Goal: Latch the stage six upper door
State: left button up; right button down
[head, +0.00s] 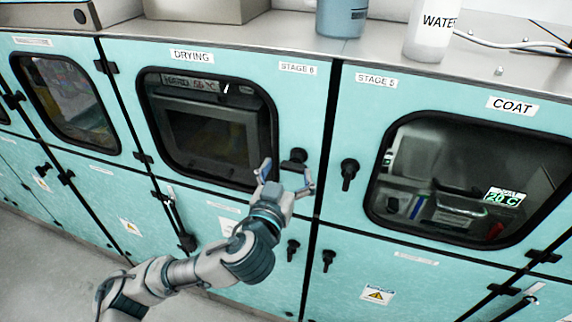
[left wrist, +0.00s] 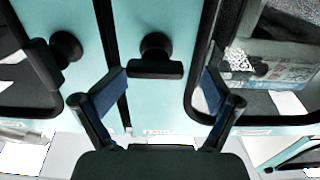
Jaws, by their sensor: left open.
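The stage six upper door (head: 290,115), labelled DRYING, is teal with a dark rounded window and looks flush with the cabinet front. Its black latch handle (head: 295,160) is near the door's right edge. In the left wrist view the latch handle (left wrist: 155,68) has a round knob and a bar lying across the picture. My left gripper (head: 287,174) is open and empty just in front of and below this handle. In the left wrist view the handle lies beyond the gap between my open fingers (left wrist: 160,90), with no clear contact. My right gripper is not in view.
The stage five door (head: 350,105), labelled COAT, is to the right, with its own black latch (head: 349,174). Lower doors have latches below my gripper. A blue-grey container (head: 341,18) and a WATER bottle (head: 430,30) stand on top. Grey floor (head: 40,260) is clear at lower left.

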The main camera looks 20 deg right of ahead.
pick_arm(q)
jog(key=d, duration=0.1)
jog(key=w+d, duration=0.1)
jog(key=shift+d, duration=0.35)
jog(key=shift+w+d+f, duration=0.15)
jog(key=shift+d, duration=0.1)
jog(key=shift+w, duration=0.1)
jog(key=shift+a, duration=1.3)
jog(key=c, duration=0.7)
jog(key=shift+s+a+r, duration=0.15)
jog(key=shift+s+r, duration=0.1)
jog(key=c, duration=0.4)
jog(key=shift+c, duration=0.3)
jog(key=shift+d, duration=0.45)
jog(key=shift+w+f, duration=0.1)
jog(key=shift+f, duration=0.05)
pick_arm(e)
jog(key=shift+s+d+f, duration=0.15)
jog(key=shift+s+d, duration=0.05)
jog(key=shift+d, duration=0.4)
